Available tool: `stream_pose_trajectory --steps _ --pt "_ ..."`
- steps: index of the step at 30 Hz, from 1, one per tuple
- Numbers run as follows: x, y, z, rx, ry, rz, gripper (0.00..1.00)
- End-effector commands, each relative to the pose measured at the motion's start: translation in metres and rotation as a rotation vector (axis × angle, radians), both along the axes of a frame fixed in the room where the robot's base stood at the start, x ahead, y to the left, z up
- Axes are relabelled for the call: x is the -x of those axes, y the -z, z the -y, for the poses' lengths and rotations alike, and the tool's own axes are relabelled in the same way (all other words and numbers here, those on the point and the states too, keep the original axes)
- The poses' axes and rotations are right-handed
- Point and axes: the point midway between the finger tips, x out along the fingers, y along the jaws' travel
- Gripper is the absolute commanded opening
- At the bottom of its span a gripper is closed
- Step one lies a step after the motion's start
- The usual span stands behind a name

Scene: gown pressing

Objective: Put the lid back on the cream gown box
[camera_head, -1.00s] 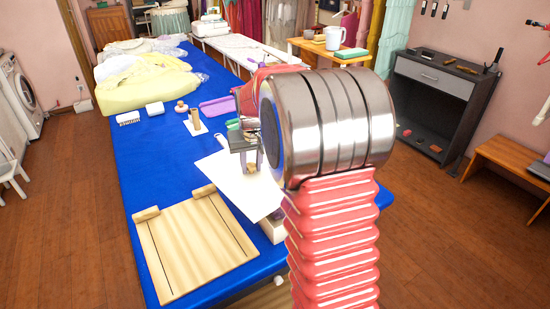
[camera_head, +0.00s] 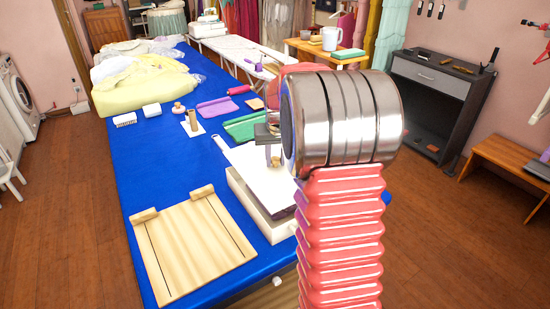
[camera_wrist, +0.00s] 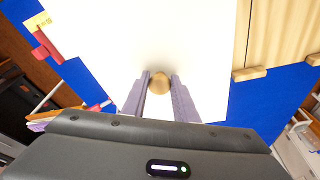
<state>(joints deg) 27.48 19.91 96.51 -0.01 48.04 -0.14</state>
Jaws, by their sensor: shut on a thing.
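The lid (camera_head: 252,168) is a flat white panel with a small round wooden knob (camera_wrist: 159,84). My gripper (camera_head: 273,158) is shut on the knob, with one lilac finger on each side of it in the wrist view (camera_wrist: 159,88). The cream gown box (camera_head: 262,222) stands on the blue table under the lid. A dark strip shows between the lid and the box's near right rim, so the lid is not flush there. My arm hides the right side of lid and box. In the wrist view the lid (camera_wrist: 195,35) hides the box.
A wooden board (camera_head: 195,245) with two blocks lies on the blue table (camera_head: 160,165), left of the box. Green cloth (camera_head: 243,127), purple cloth (camera_head: 217,107) and a wooden peg on a white card (camera_head: 194,125) lie behind. Bare blue table shows at left.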

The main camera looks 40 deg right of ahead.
Motion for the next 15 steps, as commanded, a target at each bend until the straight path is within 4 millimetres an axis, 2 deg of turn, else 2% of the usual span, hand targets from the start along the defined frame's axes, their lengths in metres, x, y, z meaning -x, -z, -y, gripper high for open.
stream_pose_trajectory --steps 15 --pt "0.0 0.036 -0.001 -0.002 -0.001 -0.001 0.03"
